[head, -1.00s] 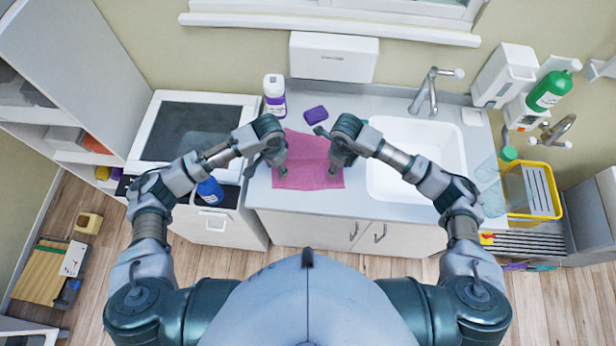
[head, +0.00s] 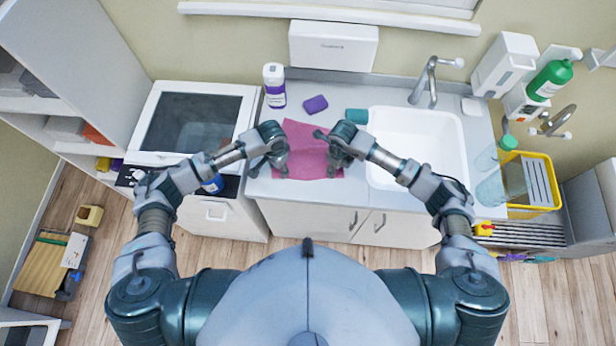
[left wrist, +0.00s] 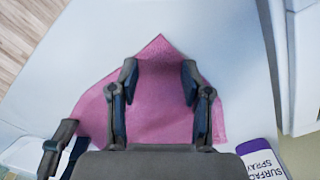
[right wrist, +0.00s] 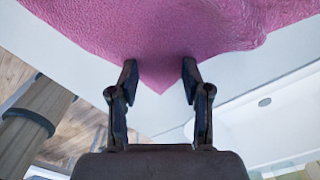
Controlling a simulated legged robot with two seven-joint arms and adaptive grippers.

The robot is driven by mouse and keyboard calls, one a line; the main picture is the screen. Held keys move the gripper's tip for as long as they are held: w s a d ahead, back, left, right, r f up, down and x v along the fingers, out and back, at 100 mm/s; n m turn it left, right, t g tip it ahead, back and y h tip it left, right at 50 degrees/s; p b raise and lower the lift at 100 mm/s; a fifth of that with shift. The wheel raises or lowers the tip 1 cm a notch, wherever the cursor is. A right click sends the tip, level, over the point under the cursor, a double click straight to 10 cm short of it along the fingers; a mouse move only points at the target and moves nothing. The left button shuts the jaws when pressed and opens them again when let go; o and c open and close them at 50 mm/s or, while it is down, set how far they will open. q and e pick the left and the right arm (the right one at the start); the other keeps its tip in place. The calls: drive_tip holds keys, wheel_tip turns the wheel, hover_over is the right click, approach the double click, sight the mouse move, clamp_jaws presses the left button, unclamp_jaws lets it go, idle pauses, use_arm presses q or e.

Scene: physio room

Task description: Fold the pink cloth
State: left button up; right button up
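The pink cloth (head: 308,150) lies spread on the counter left of the sink, with slight ripples. My left gripper (head: 282,172) is at its near left corner, pointing down. In the left wrist view, the open fingers (left wrist: 160,78) stand apart on either side of a corner of the cloth (left wrist: 160,110). My right gripper (head: 332,172) is at the near right corner. In the right wrist view, its open fingers (right wrist: 160,76) also straddle a cloth corner (right wrist: 158,40). Whether the fingertips touch the cloth is unclear.
A teal item (head: 357,116) is beside my right gripper. The white sink (head: 415,140) is to the right.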

use_arm(q)
drive_tip(key=shift+s, duration=0.1)
drive_tip(key=c, duration=0.6)
use_arm(e)
drive_tip(key=shift+d, duration=0.1)
drive_tip(key=c, duration=0.6)
use_arm(q)
drive_tip(key=shift+f, duration=0.1)
clamp_jaws()
use_arm(e)
drive_tip(key=shift+s, duration=0.1)
clamp_jaws()
drive_tip(key=shift+f, duration=0.1)
drive_tip(key=shift+d, duration=0.1)
